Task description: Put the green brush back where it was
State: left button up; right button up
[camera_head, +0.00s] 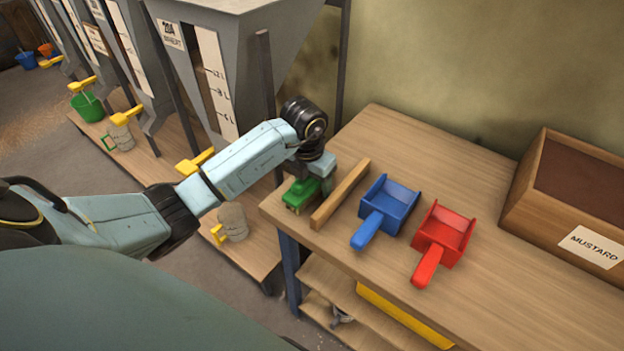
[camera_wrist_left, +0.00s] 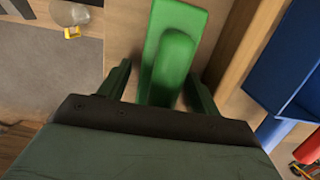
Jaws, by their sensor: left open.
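The green brush (camera_head: 299,193) sits on the left end of the wooden table (camera_head: 400,135), just left of a wooden strip (camera_head: 341,193). My left gripper (camera_head: 312,186) is over the brush from above. In the left wrist view the brush (camera_wrist_left: 173,55) has a raised handle, and the gripper's fingers (camera_wrist_left: 160,88) stand apart on either side of it, with a gap to each. The gripper is open. Contact of the brush's underside with the table is hidden. My right gripper is not in view.
A blue scoop (camera_head: 387,210) and a red scoop (camera_head: 441,241) lie right of the strip. A wooden box labelled mustard (camera_head: 540,195) stands at the right. Grey hoppers (camera_head: 215,60) and a low plank with cups (camera_head: 232,222) are at the left, beyond the table edge.

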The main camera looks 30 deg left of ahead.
pick_arm(q)
jog(key=shift+r, duration=0.3)
jog(key=r, duration=0.3)
jog(key=s+r+p, duration=0.1)
jog(key=r, duration=0.6)
jog(key=shift+s+r+p, duration=0.15)
jog(key=shift+r+p, duration=0.15)
jog(key=shift+p, duration=0.05)
jog(key=shift+s+r, duration=0.1)
jog(key=shift+r, duration=0.45)
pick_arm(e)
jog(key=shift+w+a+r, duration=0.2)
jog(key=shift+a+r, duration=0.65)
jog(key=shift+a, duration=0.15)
